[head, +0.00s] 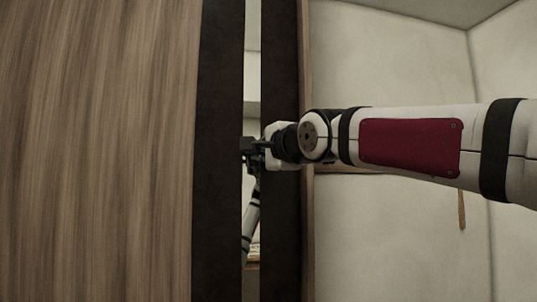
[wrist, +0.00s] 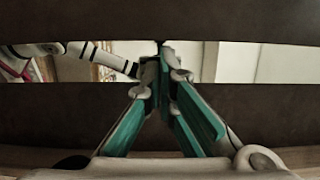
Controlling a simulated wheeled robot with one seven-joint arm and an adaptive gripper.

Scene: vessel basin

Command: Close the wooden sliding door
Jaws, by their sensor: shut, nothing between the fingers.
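The wooden sliding door (head: 98,150) fills the left of the head view, a grained brown panel with a dark vertical band (head: 218,150) along its right side. A narrow bright strip (head: 252,60) separates this band from a second dark band (head: 280,220). My gripper (head: 248,146) is at the strip, its fingers small and dark there. In the wrist view my gripper (wrist: 162,66) is shut and empty, its teal-padded fingers meeting in front of the strip (wrist: 260,62). I cannot tell whether the fingertips touch anything.
The strip shows a white arm with black rings (wrist: 105,58), which looks like a mirror reflection of mine. A thin wooden edge (head: 306,230) borders the right dark band. Pale walls (head: 400,240) meet in a corner at right, with free room before them.

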